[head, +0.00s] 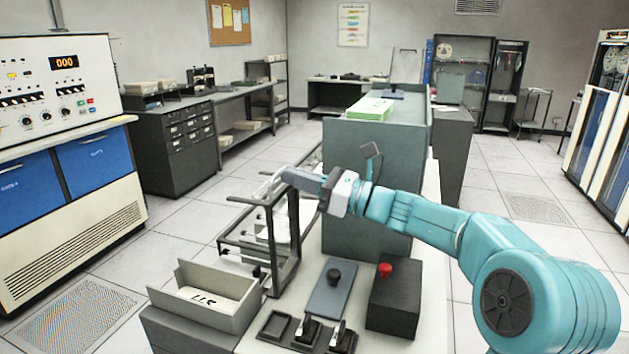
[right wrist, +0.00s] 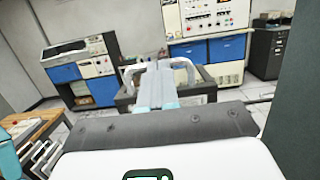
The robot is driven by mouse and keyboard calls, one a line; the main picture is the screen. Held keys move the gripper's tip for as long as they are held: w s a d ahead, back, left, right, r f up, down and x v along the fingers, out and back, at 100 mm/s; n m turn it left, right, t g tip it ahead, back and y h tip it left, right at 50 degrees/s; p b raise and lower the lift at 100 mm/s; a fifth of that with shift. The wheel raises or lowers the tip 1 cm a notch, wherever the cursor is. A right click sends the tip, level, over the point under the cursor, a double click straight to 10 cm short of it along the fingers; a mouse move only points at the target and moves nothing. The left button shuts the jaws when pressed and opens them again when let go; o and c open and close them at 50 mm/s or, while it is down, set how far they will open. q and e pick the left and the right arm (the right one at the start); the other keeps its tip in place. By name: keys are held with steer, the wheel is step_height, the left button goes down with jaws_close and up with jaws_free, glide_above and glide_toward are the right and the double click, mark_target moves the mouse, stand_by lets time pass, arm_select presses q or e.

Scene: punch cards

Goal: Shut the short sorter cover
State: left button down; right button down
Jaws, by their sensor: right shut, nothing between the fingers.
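My right arm reaches across from the right in the head view. Its gripper (head: 268,188) is shut and empty, at the upper part of a dark open frame (head: 283,250). I cannot tell whether the fingers touch the frame. The frame stands at the left edge of the light worktop, beside a tall grey-green cabinet (head: 345,228). I cannot tell for sure which part is the short sorter cover; the frame may be part of it. In the right wrist view the shut gripper (right wrist: 158,78) points at the dark frame (right wrist: 203,88). My left gripper is not in view.
A grey card tray (head: 247,315), a black box with a red knob (head: 393,310) and a plate with a black knob (head: 325,292) are in front. Open floor (head: 200,230) lies left of the frame.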

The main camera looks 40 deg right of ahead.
mark_target(254, 184)
steer(key=w+a+g+p, duration=0.1)
steer(key=w+p, duration=0.1)
steer(key=p, duration=0.1)
steer(key=w+a+r+g+h+p, duration=0.1)
steer(key=w+a+p, duration=0.1)
steer(key=w+p, duration=0.1)
steer(key=w+a+g+p, duration=0.1)
steer(key=w+p, duration=0.2)
steer(key=shift+w+a+r+g+h, duration=0.2)
steer(key=shift+r+g+h, duration=0.1)
steer(key=shift+h, duration=0.1)
steer(key=w+a+f, duration=0.4)
steer(key=w+f, duration=0.5)
steer(key=f, duration=0.1)
steer(key=w+a+f+g+h+b, duration=0.1)
steer(key=w+a+f, duration=0.4)
steer(key=w+f, duration=0.4)
step_height(254, 184, down, 2)
steer(key=shift+a+f+g, duration=0.15)
steer(key=shift+f+g, duration=0.1)
steer(key=shift+g, duration=0.05)
